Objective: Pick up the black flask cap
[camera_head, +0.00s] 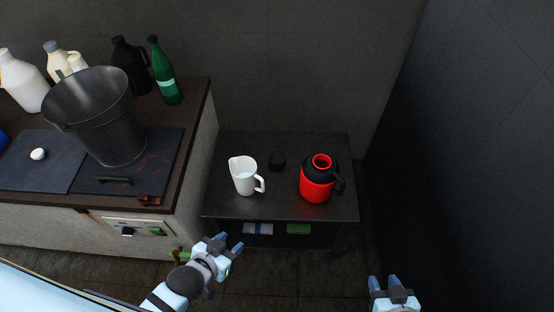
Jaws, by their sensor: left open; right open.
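The black flask cap (277,161) is a small dark round piece on the dark low table (285,207). It sits between a white jug (244,176) on its left and a red flask (316,187) with a black top and handle on its right. The flask is upright, and its red-rimmed mouth shows uncovered. My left gripper (229,243) is open and empty, in front of the table near its front left corner. My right gripper (384,283) is open and empty at the bottom right, in front of and to the right of the table.
A higher counter (205,105) at left holds a metal bucket (100,120), a green bottle (163,72), a black jug (131,65) and several pale bottles. A shelf under the table holds a green item (298,229). Dark walls stand behind and at right.

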